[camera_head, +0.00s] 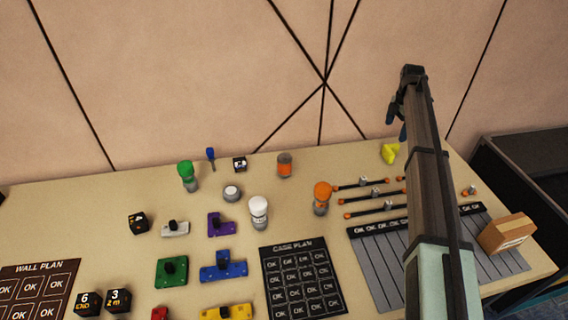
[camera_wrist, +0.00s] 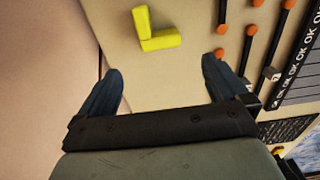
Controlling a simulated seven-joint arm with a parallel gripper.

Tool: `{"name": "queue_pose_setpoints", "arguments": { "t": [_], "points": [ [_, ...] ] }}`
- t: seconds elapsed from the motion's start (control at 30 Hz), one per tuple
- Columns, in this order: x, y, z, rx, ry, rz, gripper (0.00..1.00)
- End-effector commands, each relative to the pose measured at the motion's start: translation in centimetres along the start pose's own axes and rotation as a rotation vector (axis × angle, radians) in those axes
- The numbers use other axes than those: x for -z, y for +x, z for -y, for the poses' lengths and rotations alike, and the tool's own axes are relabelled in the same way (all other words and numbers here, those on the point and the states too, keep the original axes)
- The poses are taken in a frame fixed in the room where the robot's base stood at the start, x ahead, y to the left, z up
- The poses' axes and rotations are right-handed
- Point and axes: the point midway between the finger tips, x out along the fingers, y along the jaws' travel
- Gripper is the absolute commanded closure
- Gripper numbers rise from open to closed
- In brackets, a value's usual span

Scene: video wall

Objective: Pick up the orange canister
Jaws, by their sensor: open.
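An orange canister (camera_head: 285,165) with a grey band stands upright near the back edge of the table in the head view. An orange-topped bottle with a grey lower part (camera_head: 322,197) stands in front of it and to the right. My gripper (camera_head: 398,120) is up at the right, well apart from both. In the wrist view my gripper (camera_wrist: 162,64) is open, with two dark blue fingers spread and nothing between them. Neither the orange canister nor the orange-topped bottle shows in the wrist view.
A yellow angled block (camera_head: 390,152) lies at the back right; it also shows beyond my fingers in the wrist view (camera_wrist: 156,36). Orange-tipped rods (camera_head: 372,210) lie right of the orange-topped bottle. A white-topped bottle (camera_head: 259,212) and a round grey piece (camera_head: 232,193) stand left of it.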

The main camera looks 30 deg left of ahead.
Motion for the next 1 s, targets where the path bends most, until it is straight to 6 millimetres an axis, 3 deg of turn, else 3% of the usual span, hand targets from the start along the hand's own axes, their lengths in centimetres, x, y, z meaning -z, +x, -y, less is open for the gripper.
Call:
{"name": "queue_pose_setpoints", "arguments": {
  "t": [0.17, 0.37, 0.5, 0.57, 0.67, 0.83, 1.0],
  "points": [
    [0.0, 0.0, 0.0, 0.000, 0.000, 0.000, 0.12],
    [0.1, 0.0, 0.0, 0.000, -0.001, 0.000, 0.12],
    [1.8, 0.0, -0.8, 0.000, -0.021, 0.000, 0.12],
    [3.7, 0.0, -1.6, 0.000, -0.043, 0.000, 0.12],
    [8.3, -0.2, -3.3, -0.002, -0.094, 0.000, 0.12],
    [17.9, -0.5, -5.5, -0.006, -0.198, 0.002, 0.12],
    [26.4, -0.8, -6.0, -0.010, -0.289, 0.003, 0.12]
  ]
}}
